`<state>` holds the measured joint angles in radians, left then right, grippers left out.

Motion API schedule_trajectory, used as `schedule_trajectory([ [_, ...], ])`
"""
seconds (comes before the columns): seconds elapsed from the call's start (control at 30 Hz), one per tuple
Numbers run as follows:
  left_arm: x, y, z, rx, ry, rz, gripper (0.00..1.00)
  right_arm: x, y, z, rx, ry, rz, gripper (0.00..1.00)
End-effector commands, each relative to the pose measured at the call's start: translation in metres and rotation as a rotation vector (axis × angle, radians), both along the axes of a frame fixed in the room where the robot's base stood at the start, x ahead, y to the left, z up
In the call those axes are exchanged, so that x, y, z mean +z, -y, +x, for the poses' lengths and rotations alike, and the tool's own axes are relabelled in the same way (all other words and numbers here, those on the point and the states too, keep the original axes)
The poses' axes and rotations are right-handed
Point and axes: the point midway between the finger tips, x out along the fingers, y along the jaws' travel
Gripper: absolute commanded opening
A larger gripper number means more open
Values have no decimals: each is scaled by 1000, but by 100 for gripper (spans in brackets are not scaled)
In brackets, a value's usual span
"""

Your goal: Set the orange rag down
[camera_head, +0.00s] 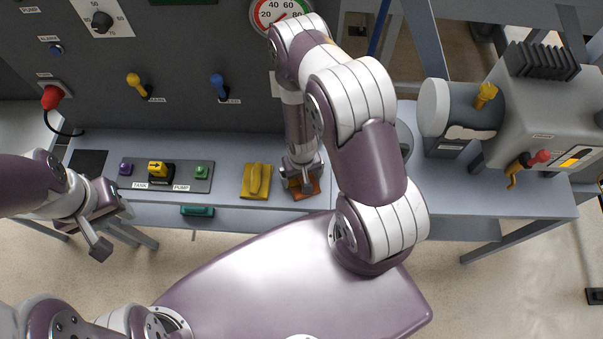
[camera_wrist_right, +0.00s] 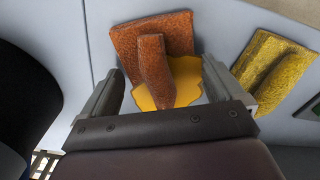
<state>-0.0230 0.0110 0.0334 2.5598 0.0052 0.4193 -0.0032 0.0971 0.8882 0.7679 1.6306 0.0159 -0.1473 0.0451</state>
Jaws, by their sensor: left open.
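The orange rag (camera_head: 312,187) lies on the workbench under my right gripper (camera_head: 298,183). In the right wrist view the rag (camera_wrist_right: 152,55) is a flat rust-orange piece with a raised ridge. The ridge stands between the fingers of my right gripper (camera_wrist_right: 163,92), with a gap on each side, so the gripper looks open. A flat yellow-orange patch (camera_wrist_right: 190,80) shows partly under the rag. My left gripper (camera_head: 112,230) is open and empty, in front of the bench's left end.
A yellow rag (camera_head: 256,181) lies just left of the orange one; it also shows in the right wrist view (camera_wrist_right: 272,70). A switch panel (camera_head: 140,177) is further left. A grey machine (camera_head: 545,105) stands at the right.

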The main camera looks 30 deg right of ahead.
Motion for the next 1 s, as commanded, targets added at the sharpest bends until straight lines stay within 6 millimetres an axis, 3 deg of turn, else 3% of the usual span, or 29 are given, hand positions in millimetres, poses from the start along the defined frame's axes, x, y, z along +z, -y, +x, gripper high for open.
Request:
schedule_trajectory([
  [0.23, 0, 0, 0, 0, 0, 0, 43, 1, 0, 0, 0, 0, 0, 100],
  [0.37, -2, 0, 0, 0, 0, 0, 43, 12, 0, 1, 0, 2, 0, 100],
  [0.73, -7, 0, 0, 0, 0, 0, 43, 92, 0, 0, 1, 3, 1, 100],
  [0.8, 2, 0, 0, 0, 0, 0, 43, 107, 0, 0, 0, 0, 1, 100],
  [1.0, 6, 0, 0, 0, 0, 0, 43, 130, -2, 3, 7, 7, 2, 100],
])
